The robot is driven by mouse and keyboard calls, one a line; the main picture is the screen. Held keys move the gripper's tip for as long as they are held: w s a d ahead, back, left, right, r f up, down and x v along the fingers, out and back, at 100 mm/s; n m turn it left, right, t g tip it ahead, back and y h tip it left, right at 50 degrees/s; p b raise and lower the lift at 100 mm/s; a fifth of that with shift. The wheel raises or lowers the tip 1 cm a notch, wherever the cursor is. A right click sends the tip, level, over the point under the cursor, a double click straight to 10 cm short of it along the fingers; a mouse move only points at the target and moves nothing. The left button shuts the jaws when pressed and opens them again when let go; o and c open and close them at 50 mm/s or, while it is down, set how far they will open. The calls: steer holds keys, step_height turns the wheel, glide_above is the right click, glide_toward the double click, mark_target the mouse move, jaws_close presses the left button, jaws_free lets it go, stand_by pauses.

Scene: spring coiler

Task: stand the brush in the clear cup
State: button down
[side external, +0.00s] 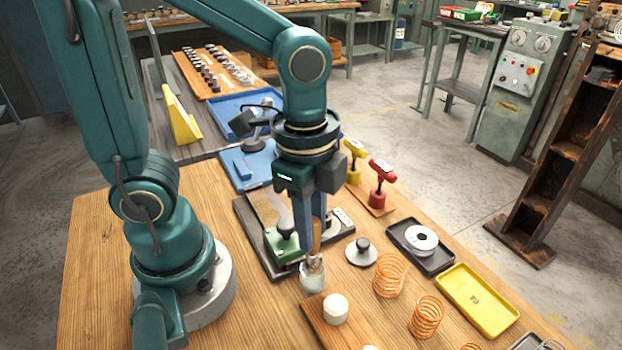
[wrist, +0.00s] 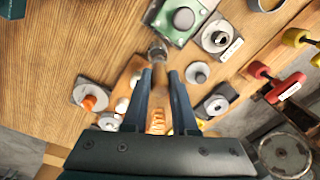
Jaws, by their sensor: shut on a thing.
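The brush (side external: 316,236) has a brown wooden handle and hangs roughly upright between the fingers of my gripper (side external: 312,228). My gripper is shut on the handle, and its fingers hide part of it. The clear cup (side external: 312,279) stands on the wooden bench right below. The brush's lower end appears at the cup's mouth or just inside it; I cannot tell whether it touches the bottom. In the wrist view the cup (wrist: 157,52) shows just beyond my fingertips.
The green fixture (side external: 284,243) is close behind the cup. A grey knobbed disc (side external: 361,252), a copper spring (side external: 389,276) and a white cylinder (side external: 335,309) on a wooden board stand close by. A yellow tray (side external: 477,301) and dark tray (side external: 420,246) lie further right.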

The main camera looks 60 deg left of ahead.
steer(key=shift+f, duration=2.15)
stand_by(1.6)
steer(key=shift+c, duration=1.5)
jaws_free()
steer(key=shift+r, duration=0.1)
steer(key=shift+r, duration=5.85)
